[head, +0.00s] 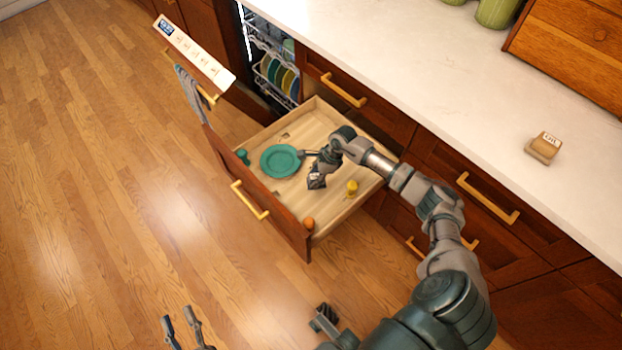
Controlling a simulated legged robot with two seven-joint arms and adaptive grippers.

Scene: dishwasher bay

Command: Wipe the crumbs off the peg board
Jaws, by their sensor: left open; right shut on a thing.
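The peg board (318,127) is the pale wooden floor of the open drawer. A teal plate (278,161) lies on or just above its left part. My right gripper (304,153) reaches into the drawer and is shut on the plate's right rim. A green peg (242,156), a yellow peg (352,187) and an orange peg (308,224) stand near the drawer's edges. My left gripper (179,315) is open and empty at the bottom edge, over the floor. Crumbs are too small to make out. A grey cloth (187,90) hangs over the dishwasher door.
The open dishwasher door (194,52) stands left of the drawer, beside a rack (272,50) with coloured plates. The white counter (450,75) is mostly clear, with a small wooden block (543,148) and green jars (494,12). The wooden floor at left is free.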

